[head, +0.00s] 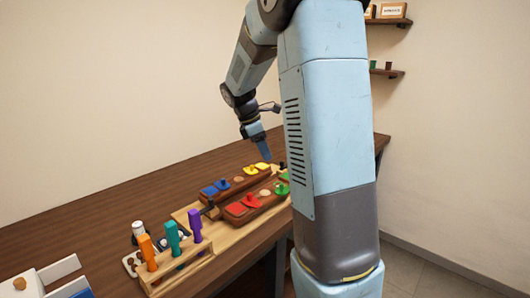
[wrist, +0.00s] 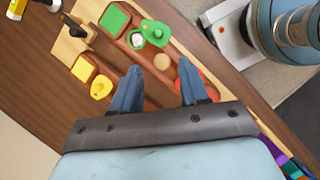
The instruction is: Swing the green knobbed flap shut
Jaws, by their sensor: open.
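The green knobbed flap (wrist: 155,33) is rounded with a raised knob and lies on a dark wooden block, beside a green square plate (wrist: 114,19). A round recess with a white thing (wrist: 137,40) shows uncovered between them. In the head view the green flap (head: 283,189) is small and partly hidden by my arm. My gripper (wrist: 158,76) has two blue fingers spread apart with nothing between them. In the wrist view the flap is beyond the fingertips, and they do not appear to touch it. In the head view my gripper (head: 264,152) hangs above the far part of the blocks.
Yellow (wrist: 100,88), red (head: 252,200) and blue (head: 223,186) knobbed flaps sit nearby on the two blocks. A dark handle-like piece (wrist: 76,27) stands at the board's end. A rack with orange, teal and purple tools (head: 172,238) is at the near end.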

